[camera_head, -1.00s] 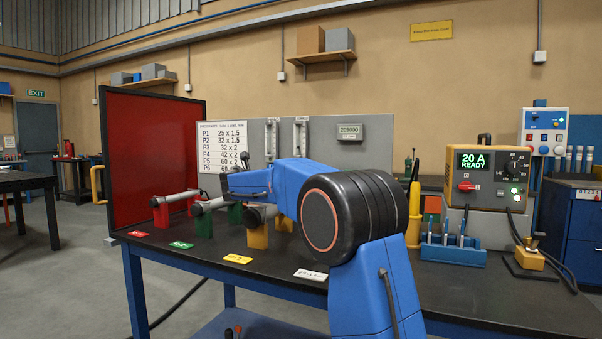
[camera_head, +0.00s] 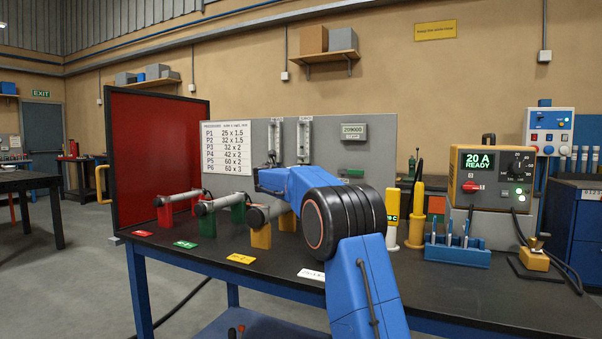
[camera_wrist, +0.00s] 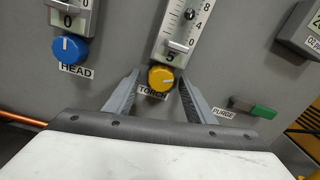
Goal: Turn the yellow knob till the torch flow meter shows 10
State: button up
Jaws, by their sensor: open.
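The yellow knob (camera_wrist: 161,78) sits under the torch flow meter (camera_wrist: 182,35) in the wrist view, above a label reading TORCH. The small window at the foot of the meter reads 5. My gripper (camera_wrist: 158,88) is open, with one finger on each side of the yellow knob. I cannot tell whether either finger touches it. In the head view the torch flow meter (camera_head: 304,138) stands on the grey panel, and my arm hides the knob and my gripper.
A blue knob (camera_wrist: 69,49) labelled HEAD sits left of the yellow one. A green PURGE lever (camera_wrist: 262,111) is at the right. Pipe pieces on coloured stands (camera_head: 260,233) and a red screen (camera_head: 158,155) are on the bench's left. A welding power unit (camera_head: 492,177) stands right.

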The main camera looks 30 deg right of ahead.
jog(key=shift+d, duration=0.1)
jog(key=c, duration=1)
jog(key=shift+c, duration=0.2)
jog(key=shift+m, duration=3)
jog(key=o, duration=1)
jog(key=shift+o, duration=0.2)
